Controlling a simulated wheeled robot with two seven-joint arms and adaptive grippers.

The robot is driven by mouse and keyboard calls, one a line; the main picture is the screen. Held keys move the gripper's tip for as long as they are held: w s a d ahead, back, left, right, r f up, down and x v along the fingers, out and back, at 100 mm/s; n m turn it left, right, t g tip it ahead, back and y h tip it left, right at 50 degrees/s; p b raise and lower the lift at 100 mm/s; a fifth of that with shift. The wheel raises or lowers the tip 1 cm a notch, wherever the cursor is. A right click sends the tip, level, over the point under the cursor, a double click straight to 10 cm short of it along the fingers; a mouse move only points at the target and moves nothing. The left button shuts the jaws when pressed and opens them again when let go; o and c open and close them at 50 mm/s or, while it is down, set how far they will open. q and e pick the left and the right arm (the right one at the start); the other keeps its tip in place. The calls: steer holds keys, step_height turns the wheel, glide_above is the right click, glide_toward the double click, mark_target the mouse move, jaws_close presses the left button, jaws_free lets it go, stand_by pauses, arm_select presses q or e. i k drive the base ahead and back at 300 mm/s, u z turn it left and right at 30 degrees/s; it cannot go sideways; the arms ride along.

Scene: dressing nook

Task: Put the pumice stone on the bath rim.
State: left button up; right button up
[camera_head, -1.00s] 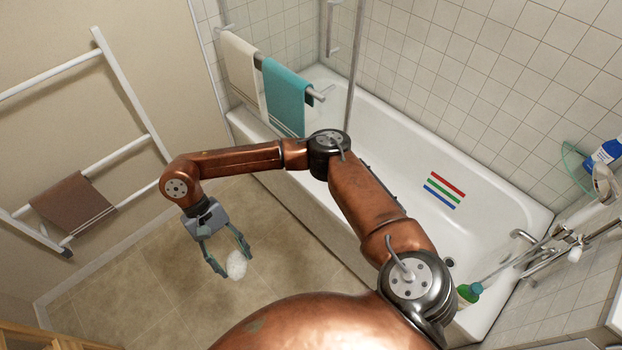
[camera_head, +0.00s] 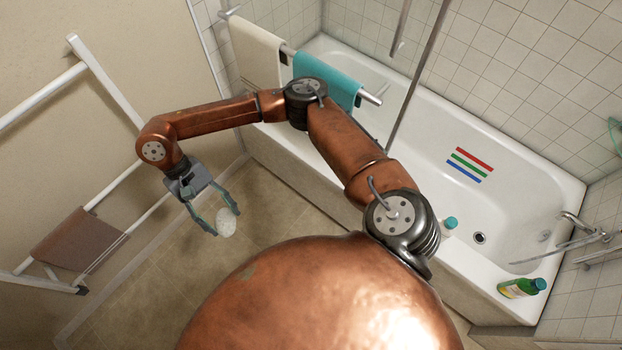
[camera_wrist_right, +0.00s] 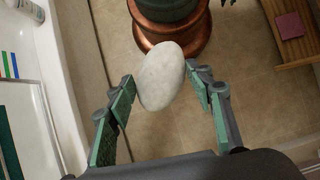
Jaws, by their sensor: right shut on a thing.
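The pumice stone (camera_head: 226,222) is a pale, rounded oval. My right gripper (camera_head: 225,222) is shut on it and holds it, with the tan floor behind it in the head view. The wrist view also shows the stone (camera_wrist_right: 162,76) between the green finger pads, its far end clear of them. The white bath rim (camera_head: 468,275) runs along the near side of the tub, to the right of the gripper, and my arm hides part of it. The stone is apart from the rim. My left gripper is not in view.
A green bottle (camera_head: 522,287) lies on the rim's near right corner, and a teal-capped bottle (camera_head: 449,224) is beside my arm. Towels (camera_head: 328,78) hang on a rail over the tub. Rim between the bottles looks clear.

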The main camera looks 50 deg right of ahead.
mark_target(465, 262)
steer(key=z, duration=3.6)
steer(key=k, duration=0.25)
steer(key=u, duration=0.6)
steer(key=i, duration=1)
